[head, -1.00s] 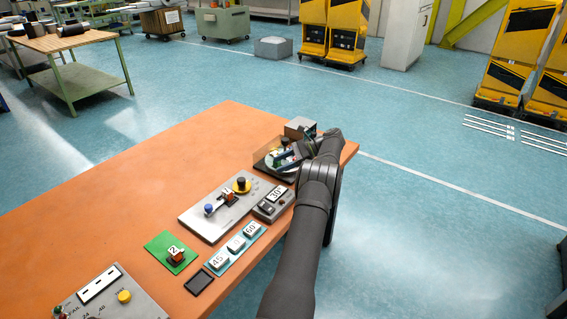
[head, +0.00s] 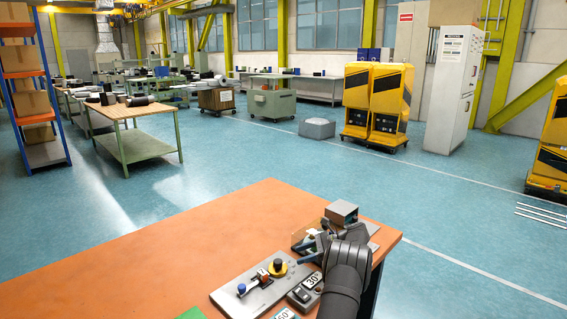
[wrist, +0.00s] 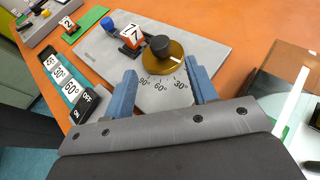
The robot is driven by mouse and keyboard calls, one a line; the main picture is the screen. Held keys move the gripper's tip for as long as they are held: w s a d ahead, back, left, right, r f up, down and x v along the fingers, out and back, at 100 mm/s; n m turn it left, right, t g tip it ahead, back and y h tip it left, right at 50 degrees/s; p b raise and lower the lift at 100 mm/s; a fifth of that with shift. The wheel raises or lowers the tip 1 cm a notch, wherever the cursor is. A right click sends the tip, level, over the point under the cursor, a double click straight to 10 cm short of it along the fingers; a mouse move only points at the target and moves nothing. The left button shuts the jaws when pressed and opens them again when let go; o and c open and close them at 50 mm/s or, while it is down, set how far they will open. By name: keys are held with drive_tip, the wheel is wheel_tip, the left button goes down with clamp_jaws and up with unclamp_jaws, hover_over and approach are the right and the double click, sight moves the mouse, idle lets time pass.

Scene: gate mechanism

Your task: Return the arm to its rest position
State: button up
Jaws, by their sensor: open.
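My gripper (wrist: 163,78) is open and empty. In the wrist view its two blue fingers are spread above the grey mechanism plate (wrist: 105,48), on either side of the angle scale. The dial with a black knob and yellow disc (wrist: 162,57) lies just beyond the fingertips; I cannot tell the gap in height. My gripper also shows in the head view (head: 312,251), over the right end of the table, partly hidden by my arm. The plate also holds a block marked 7 (wrist: 131,38) and a blue knob (wrist: 108,29).
The orange table (head: 180,255) has wide free room at its left. A clear-walled box (head: 303,238) and a grey block (head: 341,211) stand close to my gripper. An ON/OFF switch (wrist: 88,101), angle tiles (wrist: 60,74) and a green pad (wrist: 86,21) lie along the front.

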sight(278, 261)
drive_tip(key=x, duration=1)
drive_tip(key=shift+a, duration=0.1)
drive_tip(key=v, duration=1.8)
drive_tip(key=x, duration=1.8)
drive_tip(key=shift+a, duration=0.1)
drive_tip(key=shift+r+m+t, duration=0.1)
drive_tip(key=shift+m+t, duration=0.3)
drive_tip(key=shift+t, duration=0.1)
drive_tip(key=m+t+h, duration=0.1)
drive_tip(key=m+t, duration=0.2)
drive_tip(key=m+t+h, duration=0.1)
drive_tip(key=m+t, duration=0.2)
drive_tip(key=t, duration=0.1)
drive_tip(key=shift+s+m+h, duration=0.1)
drive_tip(key=shift+m+h, duration=0.2)
drive_tip(key=shift+m, duration=0.1)
drive_tip(key=v, duration=1)
drive_tip(key=shift+s+d, duration=0.1)
drive_tip(key=shift+d, duration=0.15)
